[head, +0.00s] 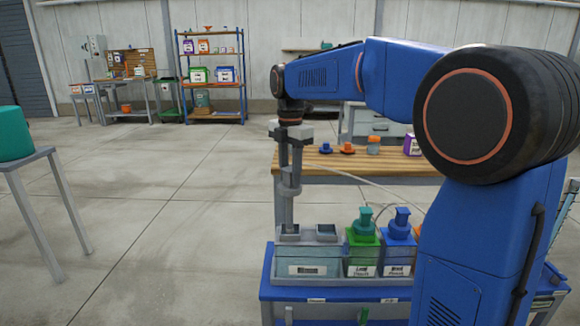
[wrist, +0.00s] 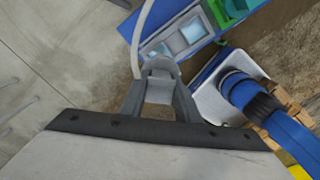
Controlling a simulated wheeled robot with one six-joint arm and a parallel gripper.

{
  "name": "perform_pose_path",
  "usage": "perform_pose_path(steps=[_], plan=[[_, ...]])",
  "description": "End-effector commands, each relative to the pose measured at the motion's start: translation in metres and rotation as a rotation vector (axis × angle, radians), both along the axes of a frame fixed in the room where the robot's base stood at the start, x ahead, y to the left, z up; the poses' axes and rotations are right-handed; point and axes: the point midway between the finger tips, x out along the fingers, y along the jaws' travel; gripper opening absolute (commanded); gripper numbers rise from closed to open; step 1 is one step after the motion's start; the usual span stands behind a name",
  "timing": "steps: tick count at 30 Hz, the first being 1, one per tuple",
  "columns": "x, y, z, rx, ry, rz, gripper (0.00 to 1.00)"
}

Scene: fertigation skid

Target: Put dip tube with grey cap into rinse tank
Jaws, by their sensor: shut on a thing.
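My gripper (head: 292,150) is shut on the dip tube with the grey cap (head: 290,190), which hangs upright below it. In the wrist view my gripper (wrist: 160,95) has the grey cap (wrist: 160,68) between its fingers, and a pale hose runs up from it. The rinse tank (head: 306,268) is the clear, greyish left tank of the row, with two openings on top. The tube's lower end meets the tank's left opening in the head view; I cannot tell whether it is inside. The openings (wrist: 190,32) also show beyond the cap in the wrist view.
A green tank (head: 362,255) and a blue tank (head: 397,257), each with a capped tube, stand right of the rinse tank on a blue cart (head: 335,291). A wooden bench (head: 330,162) with small caps and jars stands behind.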

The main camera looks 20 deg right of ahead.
Motion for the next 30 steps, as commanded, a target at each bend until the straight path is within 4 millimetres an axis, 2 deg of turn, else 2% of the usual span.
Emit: perform_pose_path(steps=[30], plan=[[0.000, 0.000, -0.082, 0.000, 0.002, 0.000, 0.00]])
